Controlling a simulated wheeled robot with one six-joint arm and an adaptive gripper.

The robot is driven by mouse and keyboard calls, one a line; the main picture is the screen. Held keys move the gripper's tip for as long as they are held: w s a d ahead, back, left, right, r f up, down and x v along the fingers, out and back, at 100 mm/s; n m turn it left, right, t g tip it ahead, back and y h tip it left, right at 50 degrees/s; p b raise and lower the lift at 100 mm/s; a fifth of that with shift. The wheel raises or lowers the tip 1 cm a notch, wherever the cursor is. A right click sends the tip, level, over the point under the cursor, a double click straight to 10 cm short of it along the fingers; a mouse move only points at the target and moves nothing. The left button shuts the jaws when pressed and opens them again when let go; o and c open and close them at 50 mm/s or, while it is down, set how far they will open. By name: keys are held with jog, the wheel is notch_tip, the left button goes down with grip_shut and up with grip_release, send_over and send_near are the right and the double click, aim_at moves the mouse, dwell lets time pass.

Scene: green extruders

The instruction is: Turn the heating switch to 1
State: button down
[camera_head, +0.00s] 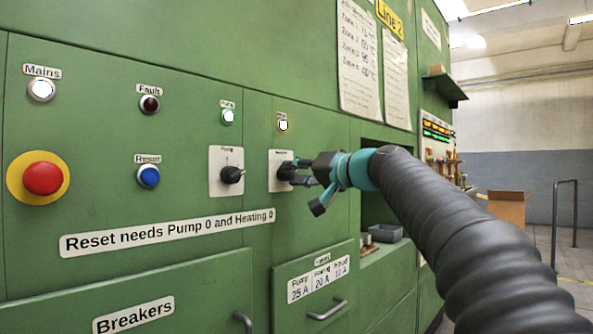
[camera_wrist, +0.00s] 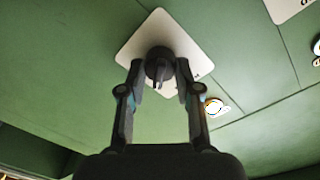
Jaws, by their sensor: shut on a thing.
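The heating switch is a black rotary knob on a white square plate (camera_head: 281,178), to the right of the pump switch (camera_head: 230,174) in the head view. My gripper (camera_head: 289,172) is at the heating switch, reaching in from the right. In the wrist view the black knob (camera_wrist: 159,65) sits between the two fingertips of my gripper (camera_wrist: 159,77), on its tilted white plate (camera_wrist: 152,30). The fingers are shut on the knob. The plate's markings are mostly hidden, so I cannot read the switch position.
A red emergency button (camera_head: 43,178), a blue Reset button (camera_head: 148,176) and several lamps are on the green panel to the left. A sign (camera_head: 168,231) reads "Reset needs Pump 0 and Heating 0".

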jog(key=shift+m, duration=0.6)
jog(key=c, duration=0.8)
grip_release()
jog(key=shift+a, duration=0.15)
jog(key=v, duration=1.2)
jog(key=shift+w, duration=0.1)
